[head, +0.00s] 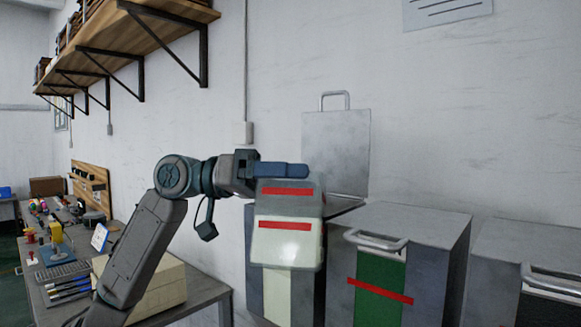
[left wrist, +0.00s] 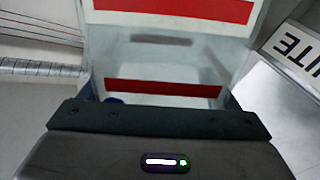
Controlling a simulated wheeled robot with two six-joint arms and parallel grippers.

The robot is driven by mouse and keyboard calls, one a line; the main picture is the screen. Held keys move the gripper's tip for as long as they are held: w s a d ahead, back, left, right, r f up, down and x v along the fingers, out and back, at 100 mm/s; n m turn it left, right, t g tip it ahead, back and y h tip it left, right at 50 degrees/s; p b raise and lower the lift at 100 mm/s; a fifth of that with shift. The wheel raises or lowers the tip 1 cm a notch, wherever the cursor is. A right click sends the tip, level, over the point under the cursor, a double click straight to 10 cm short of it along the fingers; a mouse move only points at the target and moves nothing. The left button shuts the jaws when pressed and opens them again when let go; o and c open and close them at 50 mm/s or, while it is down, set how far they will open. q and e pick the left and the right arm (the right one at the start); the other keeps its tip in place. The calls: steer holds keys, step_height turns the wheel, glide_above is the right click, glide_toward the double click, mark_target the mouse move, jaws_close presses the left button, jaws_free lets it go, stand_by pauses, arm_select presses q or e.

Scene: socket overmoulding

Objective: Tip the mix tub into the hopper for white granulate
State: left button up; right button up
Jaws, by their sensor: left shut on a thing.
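The mix tub (head: 287,247) is pale with two red bands and hangs from my left gripper (head: 282,170) in front of the leftmost hopper. My left gripper is shut on the tub at its upper edge. The tub's pale wall and red bands fill the middle of the left wrist view (left wrist: 165,60). I cannot tell how much is in it. The hopper (head: 256,290) has a pale front strip, and its metal lid (head: 336,150) stands open behind the tub. The tub hides much of the hopper's top. A label ending in "ITE" (left wrist: 291,48) shows beside the tub. My right gripper is out of view.
A closed hopper with a green front strip (head: 380,290) stands to the right, with another closed hopper (head: 535,255) beyond it. A workbench (head: 205,292) with a beige box (head: 160,290) and tools is at the left. A wooden shelf (head: 150,15) on brackets is above it.

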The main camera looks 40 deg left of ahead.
arm_select(q)
steer(key=shift+w+a+n+p, duration=0.3)
steer(key=shift+w+n+p, duration=0.4)
steer(key=shift+n, duration=0.4)
steer(key=shift+w+a+n+p, duration=0.2)
steer(key=shift+w+n+p, duration=0.15)
steer(key=shift+n+p, duration=0.55)
steer(key=shift+w+a+r+n+p, duration=0.15)
steer(key=shift+w+a+n+p, duration=0.15)
steer(key=shift+w+n+p, duration=0.65)
steer(key=w+a+n+p, duration=0.3)
steer(key=w+n+p, duration=0.4)
steer(key=p, duration=0.8)
steer(key=shift+a+r+n+p, duration=0.25)
steer(key=shift+a+n+p, duration=0.1)
steer(key=shift+n, duration=1.4)
